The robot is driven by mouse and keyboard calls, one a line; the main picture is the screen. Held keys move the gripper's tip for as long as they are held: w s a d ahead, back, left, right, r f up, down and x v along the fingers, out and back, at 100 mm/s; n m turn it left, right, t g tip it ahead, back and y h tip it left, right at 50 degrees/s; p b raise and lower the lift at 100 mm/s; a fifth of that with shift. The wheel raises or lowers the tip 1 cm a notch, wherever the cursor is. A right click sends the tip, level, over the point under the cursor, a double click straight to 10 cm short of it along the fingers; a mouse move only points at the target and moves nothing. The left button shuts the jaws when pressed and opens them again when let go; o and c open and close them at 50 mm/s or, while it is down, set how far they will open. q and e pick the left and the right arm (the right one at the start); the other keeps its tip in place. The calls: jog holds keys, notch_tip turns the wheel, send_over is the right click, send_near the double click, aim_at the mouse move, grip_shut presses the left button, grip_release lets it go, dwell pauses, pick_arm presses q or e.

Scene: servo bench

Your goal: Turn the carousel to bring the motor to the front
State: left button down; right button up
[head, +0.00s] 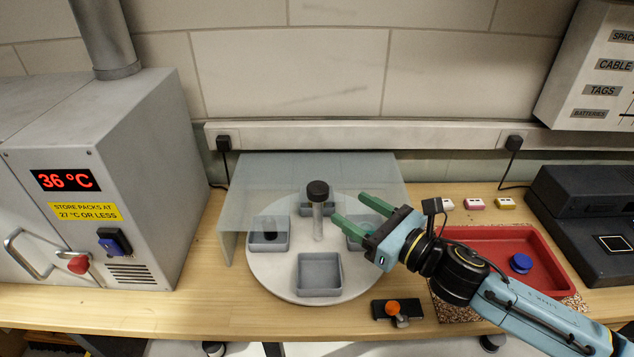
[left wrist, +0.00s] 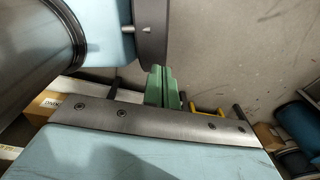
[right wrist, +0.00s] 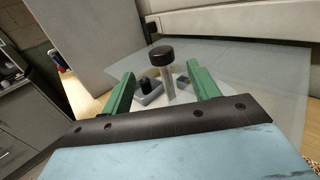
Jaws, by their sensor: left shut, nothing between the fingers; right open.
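The carousel (head: 281,283) is a round pale turntable with several grey bins. A clear post with a black knob (head: 317,191) stands upright at its middle. The front bin (head: 320,290) looks empty. The left bin (head: 283,245) holds a small dark thing (head: 270,236), perhaps the motor; it also shows in the right wrist view (right wrist: 147,84). My right gripper (head: 348,211) is open and empty just right of the post, fingers pointing at it. In the right wrist view the post (right wrist: 168,82) shows between the fingers, apparently untouched. My left gripper (left wrist: 162,87) is shut and empty, away from the carousel.
A translucent cover (head: 250,185) stands over the carousel's back half and hides part of the rear bins. A grey oven-like cabinet (head: 150,180) is at left. A red tray (head: 545,262) with a blue disc lies at right. A black block with an orange knob (head: 393,308) sits front right.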

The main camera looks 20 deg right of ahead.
aim_at(326, 192)
jog(key=p+x, duration=0.1)
jog(key=x, duration=0.8)
jog(key=shift+w+a, duration=0.1)
jog(key=shift+w, duration=0.15)
jog(key=shift+w+a, duration=0.15)
jog(key=shift+w, duration=0.05)
jog(key=shift+w+a+f, duration=0.1)
jog(key=shift+w, duration=0.05)
grip_shut()
pick_arm(q)
jog(key=shift+w+d+r, duration=0.1)
jog(key=shift+w+r, duration=0.6)
jog(key=shift+w, duration=0.3)
